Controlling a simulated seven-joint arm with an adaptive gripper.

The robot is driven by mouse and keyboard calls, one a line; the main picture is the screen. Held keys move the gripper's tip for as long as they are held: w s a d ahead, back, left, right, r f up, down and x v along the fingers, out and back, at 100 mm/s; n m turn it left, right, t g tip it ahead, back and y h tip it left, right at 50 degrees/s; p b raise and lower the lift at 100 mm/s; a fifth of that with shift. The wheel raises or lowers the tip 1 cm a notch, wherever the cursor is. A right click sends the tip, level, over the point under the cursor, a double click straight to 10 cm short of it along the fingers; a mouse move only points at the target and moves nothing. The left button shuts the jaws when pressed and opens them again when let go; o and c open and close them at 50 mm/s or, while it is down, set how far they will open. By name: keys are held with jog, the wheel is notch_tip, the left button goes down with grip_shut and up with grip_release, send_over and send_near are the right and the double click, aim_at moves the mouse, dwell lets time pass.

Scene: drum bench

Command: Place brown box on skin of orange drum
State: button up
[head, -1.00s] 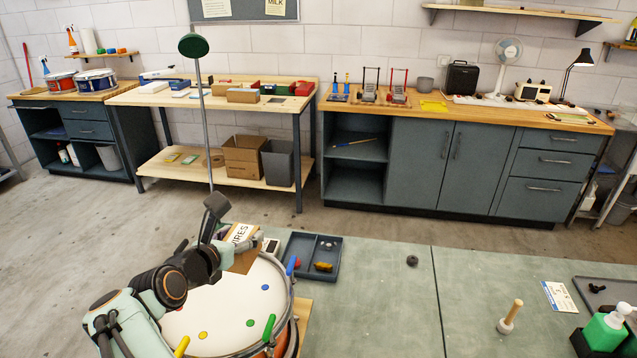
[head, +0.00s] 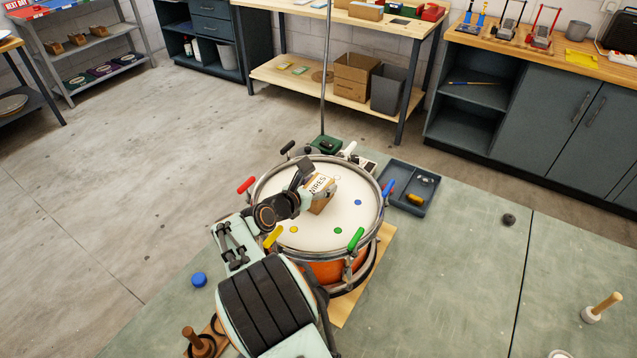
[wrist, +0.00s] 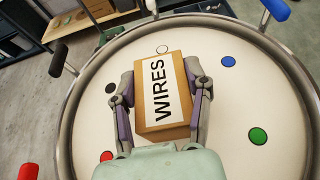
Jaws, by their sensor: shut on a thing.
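The brown box (wrist: 181,125) with a white "WIRES" label is between the two fingers of my gripper (wrist: 160,100) in the wrist view. My gripper is shut on it, with one finger along each side. In the head view the brown box (head: 320,201) is over the white skin (head: 345,212) of the orange drum (head: 325,272), inside the rim. I cannot tell whether its underside touches the skin. The skin carries coloured dots, and part of it is hidden by the box and my gripper.
Coloured lugs, such as a green one (head: 355,238) and a red one (head: 246,185), stand up around the drum rim. A dark tray (head: 408,188) with small parts lies right of the drum. A blue cap (head: 198,279) lies left on the bench. The skin's right part is free.

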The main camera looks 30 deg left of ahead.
jog(key=shift+f, duration=0.1)
jog(key=o, duration=1.2)
jog(key=shift+s+r, duration=0.15)
jog(key=shift+r, duration=0.1)
jog(key=v, duration=0.7)
jog(key=shift+s, duration=0.1)
